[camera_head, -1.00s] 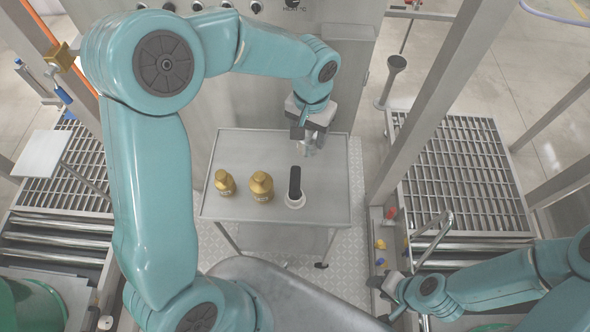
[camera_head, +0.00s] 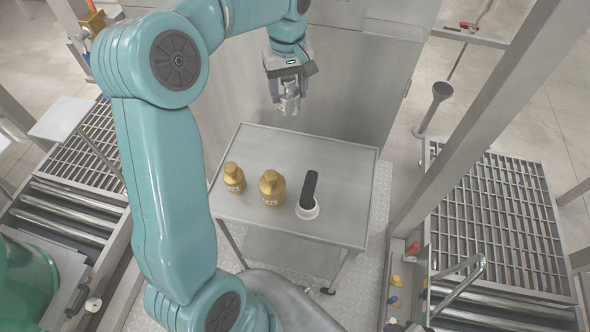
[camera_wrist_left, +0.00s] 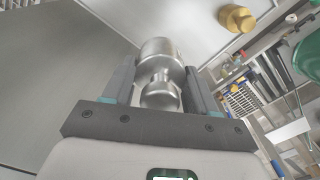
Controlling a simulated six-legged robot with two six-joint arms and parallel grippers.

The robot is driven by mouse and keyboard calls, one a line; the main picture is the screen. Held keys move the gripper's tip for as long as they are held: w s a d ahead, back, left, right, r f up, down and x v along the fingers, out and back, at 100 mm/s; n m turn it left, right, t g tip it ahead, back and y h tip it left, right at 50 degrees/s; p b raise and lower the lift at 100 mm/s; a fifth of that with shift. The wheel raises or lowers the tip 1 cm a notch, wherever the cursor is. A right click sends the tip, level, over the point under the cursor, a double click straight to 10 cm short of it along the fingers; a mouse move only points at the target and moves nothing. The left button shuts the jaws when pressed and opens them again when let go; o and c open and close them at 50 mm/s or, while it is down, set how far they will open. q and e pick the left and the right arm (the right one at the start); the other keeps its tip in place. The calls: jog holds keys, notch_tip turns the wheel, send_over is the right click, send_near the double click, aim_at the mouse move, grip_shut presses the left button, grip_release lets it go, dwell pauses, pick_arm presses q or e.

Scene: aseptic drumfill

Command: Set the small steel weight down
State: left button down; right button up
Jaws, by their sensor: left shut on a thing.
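The small steel weight (camera_wrist_left: 160,79) is a shiny silver cylinder with a narrow neck, seen in the left wrist view between the two dark fingers. My left gripper (camera_head: 290,103) is shut on it and holds it up, above and behind the back edge of the steel table (camera_head: 345,165). In the wrist view the left gripper (camera_wrist_left: 162,90) grips the weight around its neck. The weight also shows small under the gripper in the head view. My right gripper is not in view.
On the table stand a smaller brass weight (camera_head: 234,177), a larger brass weight (camera_head: 271,187) and a white round thing (camera_head: 307,209) with a black handle. The table's back and right areas are clear. Roller conveyors flank it, and a steel cabinet (camera_head: 345,75) stands behind.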

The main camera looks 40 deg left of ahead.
aim_at(289, 112)
pick_arm(q)
notch_tip(289, 112, down, 19)
jog(key=shift+f, duration=0.1)
dwell(0.4)
jog(key=shift+f, duration=0.1)
jog(key=shift+c, duration=1.6)
grip_release()
jog(key=shift+d, duration=0.1)
notch_tip(289, 112, up, 12)
jog(key=shift+r, duration=0.15)
